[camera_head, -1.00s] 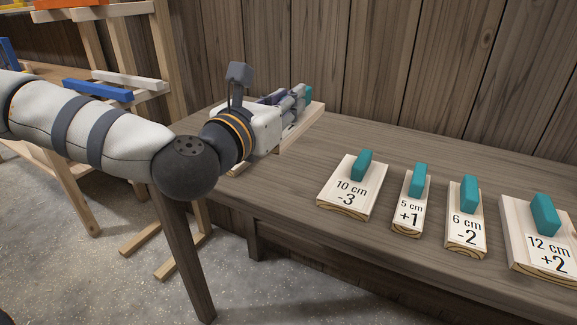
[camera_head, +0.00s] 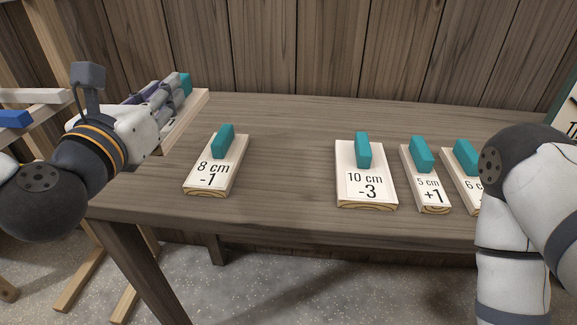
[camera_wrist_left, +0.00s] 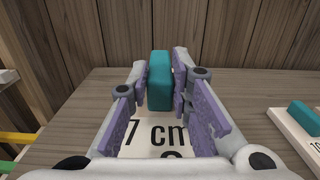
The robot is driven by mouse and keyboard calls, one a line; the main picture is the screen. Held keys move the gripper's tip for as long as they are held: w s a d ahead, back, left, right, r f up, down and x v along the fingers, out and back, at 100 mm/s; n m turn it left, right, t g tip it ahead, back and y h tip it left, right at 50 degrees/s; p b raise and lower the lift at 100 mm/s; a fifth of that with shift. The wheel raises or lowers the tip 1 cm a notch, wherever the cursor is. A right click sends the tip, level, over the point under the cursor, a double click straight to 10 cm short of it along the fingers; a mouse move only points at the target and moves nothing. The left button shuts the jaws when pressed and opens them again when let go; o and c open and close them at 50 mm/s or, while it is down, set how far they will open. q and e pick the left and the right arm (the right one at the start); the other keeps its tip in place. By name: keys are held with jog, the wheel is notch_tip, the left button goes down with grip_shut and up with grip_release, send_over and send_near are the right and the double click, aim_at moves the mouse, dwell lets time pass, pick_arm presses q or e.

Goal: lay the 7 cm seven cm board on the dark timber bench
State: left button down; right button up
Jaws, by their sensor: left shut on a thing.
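The 7 cm board is pale wood with a teal grip block. It shows in the head view (camera_head: 187,122) at the bench's left end, partly hidden by my gripper. Its "7 cm" label shows in the left wrist view (camera_wrist_left: 150,148). My left gripper (camera_head: 172,92) is shut on the teal block (camera_wrist_left: 159,80), which sits between its purple pads. The dark timber bench (camera_head: 290,150) runs across the head view. I cannot tell whether the board touches the bench. My right arm is at the right of the head view, its gripper out of frame.
An 8 cm board (camera_head: 215,165) lies right of the held board. A 10 cm board (camera_head: 366,190), a 5 cm board (camera_head: 426,185) and a partly hidden 6 cm board (camera_head: 462,185) lie further right. Bare bench top separates the 8 and 10 cm boards. A plank wall stands behind.

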pick_arm(q)
jog(key=shift+a, duration=0.2)
jog(key=w+a+f+b, duration=0.1)
jog(key=w+a+f, duration=0.1)
jog(key=a+f, duration=0.1)
jog(key=w+a+f+b, duration=0.1)
jog(key=w+a+f, duration=0.1)
jog(key=a+f, duration=0.2)
jog(key=w+a+f+b, duration=0.2)
jog(key=w+a+f, duration=0.1)
jog(key=a, duration=0.1)
jog(key=shift+w+a+f, duration=0.1)
jog(key=shift+a+f, duration=0.05)
jog(key=shift+a, duration=0.15)
notch_tip(320, 180, down, 3)
jog(key=shift+a+b, duration=0.1)
jog(key=shift+b, duration=0.3)
jog(key=shift+r, duration=0.2)
jog(key=shift+f, duration=0.15)
jog(key=c, duration=1.8)
grip_release()
jog(key=shift+f, duration=0.1)
jog(key=o, duration=0.4)
jog(key=shift+c, duration=0.2)
pick_arm(e)
jog(key=s+f+g, duration=0.2)
jog(key=s+f, duration=0.4)
jog(key=shift+a+g, duration=0.15)
jog(key=shift+g, duration=0.15)
jog(key=shift+s+f, duration=0.1)
